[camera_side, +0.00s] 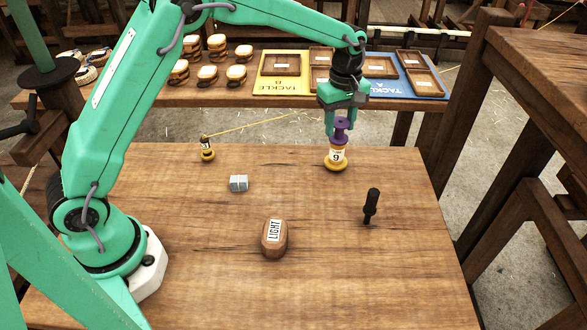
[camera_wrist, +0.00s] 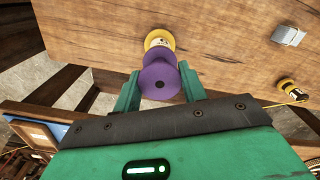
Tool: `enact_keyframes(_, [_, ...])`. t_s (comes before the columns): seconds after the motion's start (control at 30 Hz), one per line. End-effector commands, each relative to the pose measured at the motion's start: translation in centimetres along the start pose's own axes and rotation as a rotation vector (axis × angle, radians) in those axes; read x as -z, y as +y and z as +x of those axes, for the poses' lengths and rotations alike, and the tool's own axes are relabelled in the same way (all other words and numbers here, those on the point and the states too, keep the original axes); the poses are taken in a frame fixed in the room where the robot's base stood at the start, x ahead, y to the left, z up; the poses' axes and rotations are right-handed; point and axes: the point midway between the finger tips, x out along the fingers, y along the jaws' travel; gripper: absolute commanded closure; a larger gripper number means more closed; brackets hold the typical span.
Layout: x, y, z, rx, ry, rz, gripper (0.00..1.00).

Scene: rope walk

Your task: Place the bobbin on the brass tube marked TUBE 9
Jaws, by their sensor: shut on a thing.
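The purple bobbin (camera_side: 341,131) is upright between the fingers of my gripper (camera_side: 340,122), which is shut on it. It also shows in the wrist view (camera_wrist: 160,84), between both fingertips (camera_wrist: 160,92). The brass tube marked 9 (camera_side: 336,158) stands upright on its round base, directly below the bobbin in the side view. The bobbin's lower flange meets or overlaps the top of the tube's label. I cannot tell whether the bobbin is around the tube or just above it. In the wrist view the yellow base (camera_wrist: 158,37) shows behind the bobbin.
A smaller brass piece (camera_side: 208,153) with yellow yarn stands left on the bench. A grey block (camera_side: 239,183), a wooden piece marked LIGHT (camera_side: 274,239) and a dark-handled tool (camera_side: 371,205) lie nearer. Trays on yellow and blue boards (camera_side: 285,88) are behind. The bench around the tube is clear.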

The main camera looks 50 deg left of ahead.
Motion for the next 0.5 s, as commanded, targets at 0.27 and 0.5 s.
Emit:
enact_keyframes(0.27, [0.00,0.01,0.25,0.000,0.000,0.000,0.51])
enact_keyframes(0.5, [0.00,0.00,0.22,0.000,0.000,0.000,0.37])
